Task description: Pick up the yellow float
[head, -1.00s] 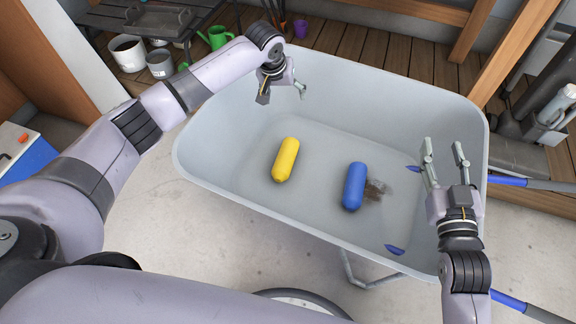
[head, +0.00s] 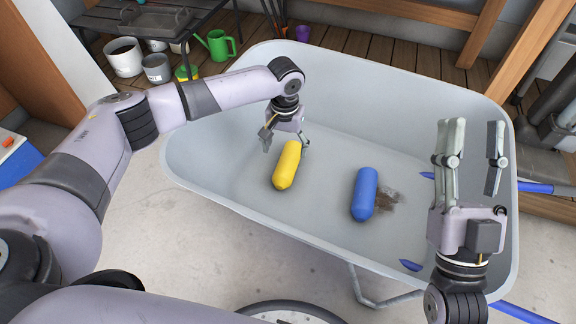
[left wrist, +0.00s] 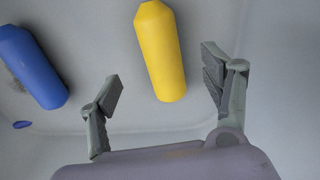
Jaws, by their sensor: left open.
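The yellow float (head: 287,167) is a capsule lying in the grey wheelbarrow tray (head: 222,194), left of the middle. It also shows in the left wrist view (left wrist: 161,50), lying beyond and between my fingertips. My left gripper (head: 285,145) is open and empty, above the far end of the float. In the left wrist view its two fingers (left wrist: 163,88) stand apart, with the float nearer the right finger. My right gripper (head: 470,130) is open and empty over the right side of the tray.
A blue float (head: 363,194) lies right of the yellow one, beside a brown dirty patch (head: 389,200). It shows at the left of the left wrist view (left wrist: 30,68). The tray's raised walls surround both floats. Pots and a green watering can (head: 218,44) stand behind.

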